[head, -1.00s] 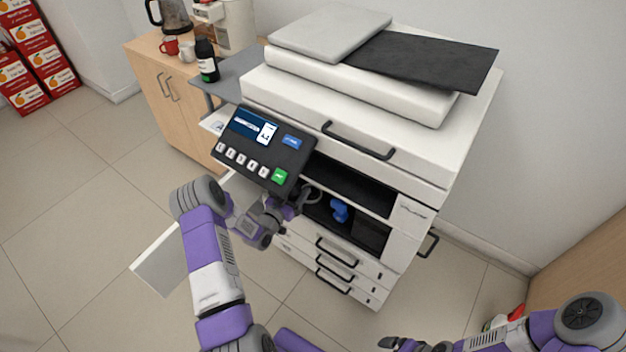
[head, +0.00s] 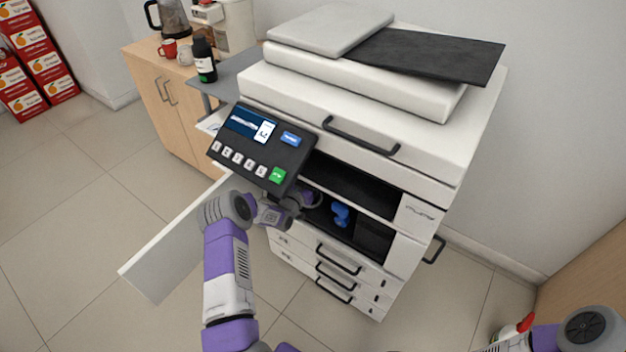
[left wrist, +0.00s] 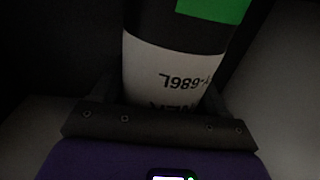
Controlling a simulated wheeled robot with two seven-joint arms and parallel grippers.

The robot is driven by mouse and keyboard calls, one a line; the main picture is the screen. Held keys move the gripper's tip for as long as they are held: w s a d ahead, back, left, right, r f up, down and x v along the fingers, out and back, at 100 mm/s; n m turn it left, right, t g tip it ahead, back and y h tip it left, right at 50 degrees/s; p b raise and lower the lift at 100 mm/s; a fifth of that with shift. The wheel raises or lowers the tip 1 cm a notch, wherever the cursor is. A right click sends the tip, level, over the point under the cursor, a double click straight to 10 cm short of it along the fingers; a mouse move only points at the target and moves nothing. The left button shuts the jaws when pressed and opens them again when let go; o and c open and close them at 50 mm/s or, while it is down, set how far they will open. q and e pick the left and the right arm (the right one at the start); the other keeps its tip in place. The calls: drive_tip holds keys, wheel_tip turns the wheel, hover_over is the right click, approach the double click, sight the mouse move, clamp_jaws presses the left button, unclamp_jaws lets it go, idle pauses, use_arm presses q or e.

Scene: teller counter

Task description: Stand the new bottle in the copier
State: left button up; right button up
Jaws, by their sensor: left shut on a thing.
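The copier (head: 415,225) stands with its front door (head: 175,245) swung open to the left, showing a dark bay (head: 325,222) with a blue part (head: 341,214) in it. My left gripper reaches into the left side of this bay, below the control panel; its fingers are hidden in the head view. In the left wrist view it is shut on a bottle (left wrist: 165,70) with a dark body, a white label and a green patch. The dark surroundings hide whether the bottle touches the bay floor. My right gripper is out of view.
A similar dark bottle (head: 204,60) with a green mark stands on the grey side shelf (head: 235,75). The control panel (head: 262,148) overhangs my left wrist. Paper drawers (head: 335,270) below are shut.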

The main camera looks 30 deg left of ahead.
use_arm(q)
drive_tip(key=shift+r, duration=0.15)
drive_tip(key=o, duration=1.3)
